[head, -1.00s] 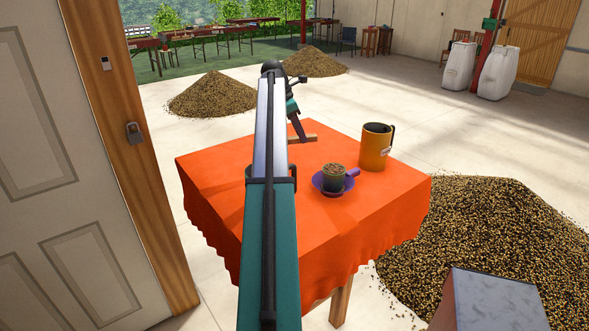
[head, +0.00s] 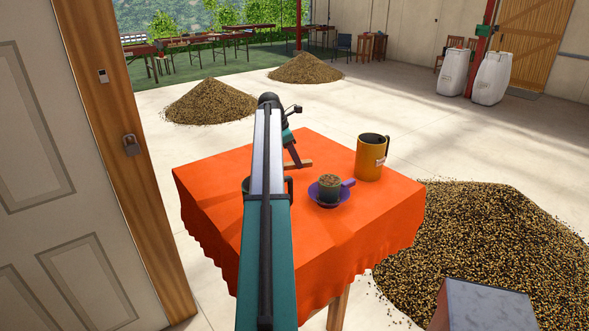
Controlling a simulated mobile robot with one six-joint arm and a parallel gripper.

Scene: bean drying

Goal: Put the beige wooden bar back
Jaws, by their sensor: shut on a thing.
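The beige wooden bar (head: 304,163) shows as a short strip over the back part of the orange-covered table (head: 215,215). My gripper (head: 294,163) is shut on it, reaching down at a slant from the end of my arm. The bar lies roughly level, and its left end is hidden behind my arm and gripper. I cannot tell whether the bar touches the cloth or hangs just above it.
A bean heap (head: 490,235) lies right of the table. A door (head: 55,210) is at left.

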